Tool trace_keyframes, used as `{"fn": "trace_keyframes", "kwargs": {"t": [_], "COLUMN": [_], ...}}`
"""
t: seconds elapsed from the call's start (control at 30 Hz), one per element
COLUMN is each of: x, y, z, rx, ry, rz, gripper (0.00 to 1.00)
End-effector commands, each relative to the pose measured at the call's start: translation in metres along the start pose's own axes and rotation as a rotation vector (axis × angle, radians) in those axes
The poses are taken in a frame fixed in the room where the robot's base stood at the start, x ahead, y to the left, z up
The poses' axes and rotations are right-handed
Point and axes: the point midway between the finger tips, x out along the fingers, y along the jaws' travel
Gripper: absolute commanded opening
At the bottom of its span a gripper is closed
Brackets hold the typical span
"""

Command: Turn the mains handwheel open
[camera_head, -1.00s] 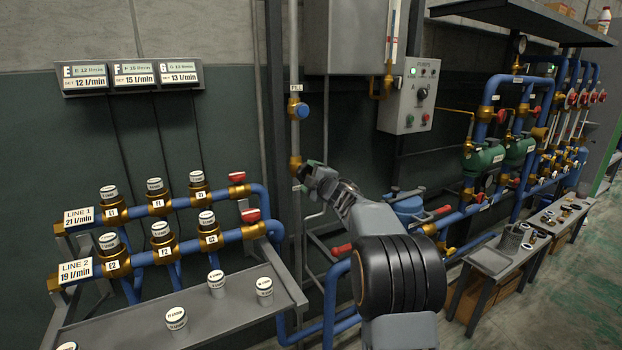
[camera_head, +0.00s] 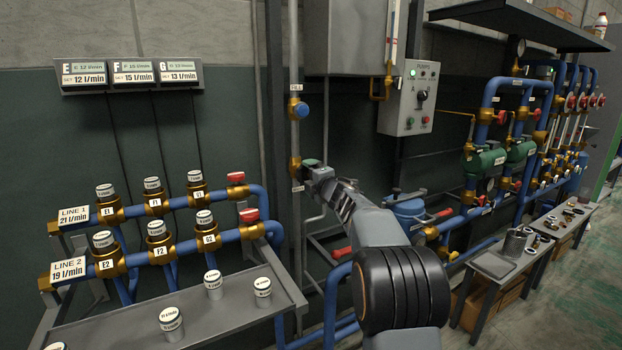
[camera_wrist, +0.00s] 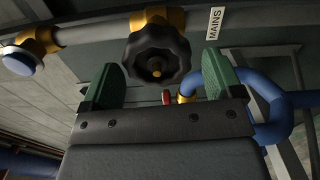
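The mains handwheel (camera_wrist: 157,55) is a black, lobed wheel with a brass centre, on a brass valve body in a grey pipe. A white MAINS label (camera_wrist: 215,23) is on the pipe beside it. My gripper (camera_wrist: 163,78) is open, its two green fingers apart, one on either side of the wheel in the wrist view. I cannot tell whether the fingers reach around the wheel or stop short of it. No contact shows. In the head view my gripper (camera_head: 312,170) is at the brass fitting (camera_head: 295,166) on the upright pipe, and largely hides the wheel.
A blue knob (camera_head: 298,109) sits higher on the same pipe, under a FILL label. Two blue pipe lines with capped valves (camera_head: 155,232) and a grey shelf (camera_head: 110,328) stand left. A pump control box (camera_head: 410,97) and green pumps (camera_head: 486,160) are right.

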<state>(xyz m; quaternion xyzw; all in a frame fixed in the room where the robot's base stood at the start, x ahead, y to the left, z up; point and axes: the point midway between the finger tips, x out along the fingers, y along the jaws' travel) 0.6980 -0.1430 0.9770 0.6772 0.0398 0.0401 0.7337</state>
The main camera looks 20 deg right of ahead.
Motion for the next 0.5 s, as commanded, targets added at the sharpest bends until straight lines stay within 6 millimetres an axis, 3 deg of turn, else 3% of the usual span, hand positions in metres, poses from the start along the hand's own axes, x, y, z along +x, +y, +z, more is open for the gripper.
{"fn": "trace_keyframes", "kwargs": {"t": [0.33,0.5], "x": [-0.002,-0.019], "y": [0.002,0.0], "z": [0.0,0.0], "rx": [0.0,0.0], "ry": [0.0,-0.002], "rz": [0.004,0.004], "gripper": [0.94,0.94]}}
